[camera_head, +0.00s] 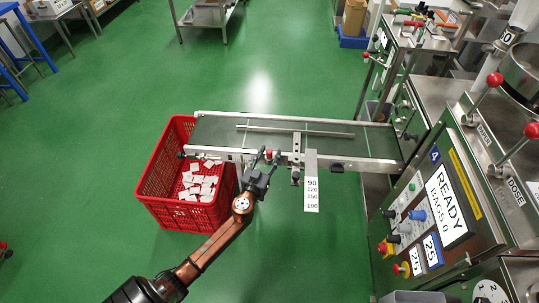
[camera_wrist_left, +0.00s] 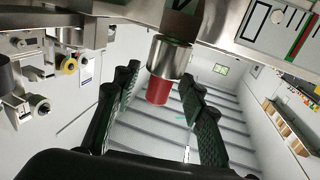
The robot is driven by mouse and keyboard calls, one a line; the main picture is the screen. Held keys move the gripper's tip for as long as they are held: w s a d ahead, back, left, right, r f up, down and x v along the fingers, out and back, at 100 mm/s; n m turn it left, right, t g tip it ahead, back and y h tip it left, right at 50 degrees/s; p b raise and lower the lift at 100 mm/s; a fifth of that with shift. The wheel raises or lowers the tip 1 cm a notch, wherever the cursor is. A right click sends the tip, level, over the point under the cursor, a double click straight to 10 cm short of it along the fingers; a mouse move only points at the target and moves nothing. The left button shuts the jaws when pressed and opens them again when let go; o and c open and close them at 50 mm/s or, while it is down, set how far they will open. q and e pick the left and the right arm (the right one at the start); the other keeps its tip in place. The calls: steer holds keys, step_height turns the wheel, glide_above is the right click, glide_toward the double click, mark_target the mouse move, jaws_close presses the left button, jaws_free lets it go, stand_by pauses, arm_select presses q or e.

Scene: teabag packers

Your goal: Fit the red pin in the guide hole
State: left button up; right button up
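The red pin (camera_wrist_left: 158,90) shows in the left wrist view as a red end below a metal collar (camera_wrist_left: 168,57). In the head view the red pin (camera_head: 268,154) is a small red spot at the conveyor's front edge. My left gripper (camera_wrist_left: 160,100) is open, with one dark finger on each side of the red end and a visible gap on both sides. In the head view the left gripper (camera_head: 266,160) is at the conveyor's front side. I cannot make out the guide hole. My right gripper is not in view.
The conveyor (camera_head: 220,131) runs from the red crate (camera_head: 163,203), which holds several white packets, to the machine at the right. The control panel (camera_head: 440,215) reads READY, BAGS 0. Green floor lies free in front.

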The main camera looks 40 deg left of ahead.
mark_target(268, 152)
arm_select(q)
steer(key=shift+c, duration=0.4)
jaws_close()
steer(key=shift+r, duration=0.15)
